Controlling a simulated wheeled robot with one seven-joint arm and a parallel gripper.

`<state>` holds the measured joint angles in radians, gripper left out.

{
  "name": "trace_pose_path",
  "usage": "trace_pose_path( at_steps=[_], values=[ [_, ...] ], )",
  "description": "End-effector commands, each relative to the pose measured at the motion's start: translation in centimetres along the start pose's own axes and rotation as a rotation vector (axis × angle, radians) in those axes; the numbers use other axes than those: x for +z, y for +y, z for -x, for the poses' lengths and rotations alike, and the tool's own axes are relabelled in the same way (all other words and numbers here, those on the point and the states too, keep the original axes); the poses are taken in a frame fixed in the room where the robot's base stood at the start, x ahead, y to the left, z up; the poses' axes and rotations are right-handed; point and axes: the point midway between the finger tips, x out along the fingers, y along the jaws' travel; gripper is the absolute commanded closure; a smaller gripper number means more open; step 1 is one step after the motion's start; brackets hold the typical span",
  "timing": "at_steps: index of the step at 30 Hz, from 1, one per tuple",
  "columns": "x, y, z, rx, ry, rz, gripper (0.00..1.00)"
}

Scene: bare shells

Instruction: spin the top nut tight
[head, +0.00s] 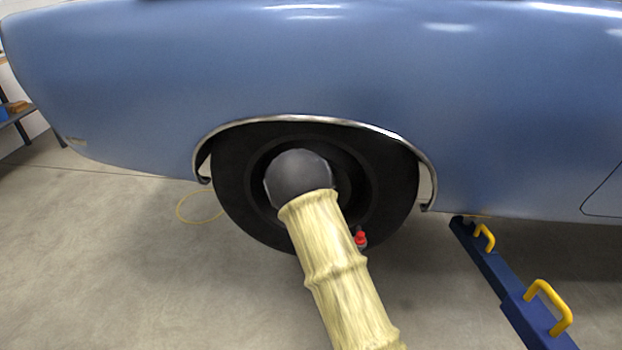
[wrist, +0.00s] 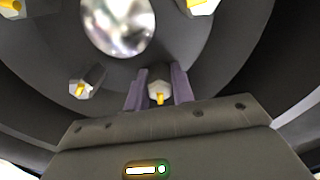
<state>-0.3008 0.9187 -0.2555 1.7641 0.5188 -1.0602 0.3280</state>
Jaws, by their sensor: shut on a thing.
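In the wrist view, my gripper (wrist: 160,76) has its two purple-grey fingers on either side of a pale hex nut (wrist: 158,93) with a yellow stud end in its middle. The fingers are shut on this nut. Other nuts on studs show at the left (wrist: 84,87), the upper left corner (wrist: 11,8) and the top right (wrist: 202,5), around a shiny round hub (wrist: 118,26). In the head view, my arm covers the wheel's middle, hiding the fingers and nuts. The black tyre (head: 236,190) shows around it. I cannot tell from the wrist view which nut is uppermost.
The blue car body (head: 300,70) and chrome arch trim (head: 320,121) surround the wheel closely. A small red object (head: 361,239) is by the tyre's lower right. A blue beam with yellow handles (head: 520,310) lies at right. A yellow hose (head: 182,214) lies left. Left floor is mostly clear.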

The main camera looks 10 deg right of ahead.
Motion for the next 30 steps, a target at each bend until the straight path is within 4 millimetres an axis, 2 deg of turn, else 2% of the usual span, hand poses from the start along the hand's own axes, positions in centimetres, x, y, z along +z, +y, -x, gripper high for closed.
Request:
trace_pose_path(
  at_steps=[1, 30],
  values=[
    [0.51, 0.41, -0.03, 0.003, 0.002, -0.046, 0.98],
    [0.70, 0.52, 0.00, 0.002, 0.001, -0.966, 0.98]
  ],
)
